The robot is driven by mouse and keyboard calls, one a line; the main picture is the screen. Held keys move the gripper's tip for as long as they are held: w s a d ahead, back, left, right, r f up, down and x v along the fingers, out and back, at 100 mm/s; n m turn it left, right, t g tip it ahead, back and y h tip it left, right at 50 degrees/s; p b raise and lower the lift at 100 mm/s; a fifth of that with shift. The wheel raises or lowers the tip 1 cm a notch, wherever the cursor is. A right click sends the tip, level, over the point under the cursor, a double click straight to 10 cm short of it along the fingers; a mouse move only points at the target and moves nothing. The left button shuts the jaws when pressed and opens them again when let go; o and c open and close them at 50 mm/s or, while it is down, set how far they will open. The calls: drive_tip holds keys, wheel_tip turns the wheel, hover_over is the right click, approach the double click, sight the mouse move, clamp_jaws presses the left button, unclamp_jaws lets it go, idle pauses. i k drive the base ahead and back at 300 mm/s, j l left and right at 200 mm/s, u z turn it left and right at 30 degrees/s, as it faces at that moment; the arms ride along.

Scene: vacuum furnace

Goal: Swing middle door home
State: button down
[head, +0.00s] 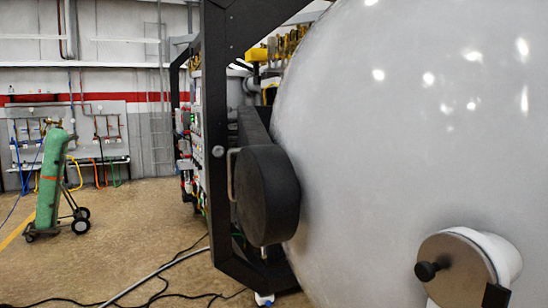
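A large, pale grey domed door (400,130) fills the right half of the head view, very close to the camera. Its right and top edges run out of the picture. I cannot tell from this view whether it is the middle door. A round port with a tan cover (455,272) and a black knob (427,271) sits low on the dome. A thick black round hinge-like block (265,195) touches or overlaps the dome's left edge, with a grey bar handle (232,175) beside it. The seat behind the dome is hidden. My gripper is not in view.
A black steel frame (218,130) stands left of the dome. A green gas cylinder (53,175) on a wheeled cart stands at the left. Dark cables and a grey hose (150,278) lie on the floor. The tan floor (140,225) between cart and frame is open.

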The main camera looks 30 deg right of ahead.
sight(390, 126)
drive_tip(key=i+j+z, duration=0.25)
drive_tip(key=z, duration=0.15)
drive_tip(key=i+j+z, duration=0.15)
drive_tip(key=j+z, duration=0.25)
drive_tip(key=i+j+z, duration=0.2)
drive_tip(key=j, duration=0.25)
drive_tip(key=j+z, duration=0.25)
drive_tip(key=j, duration=0.2)
drive_tip(key=z, duration=0.35)
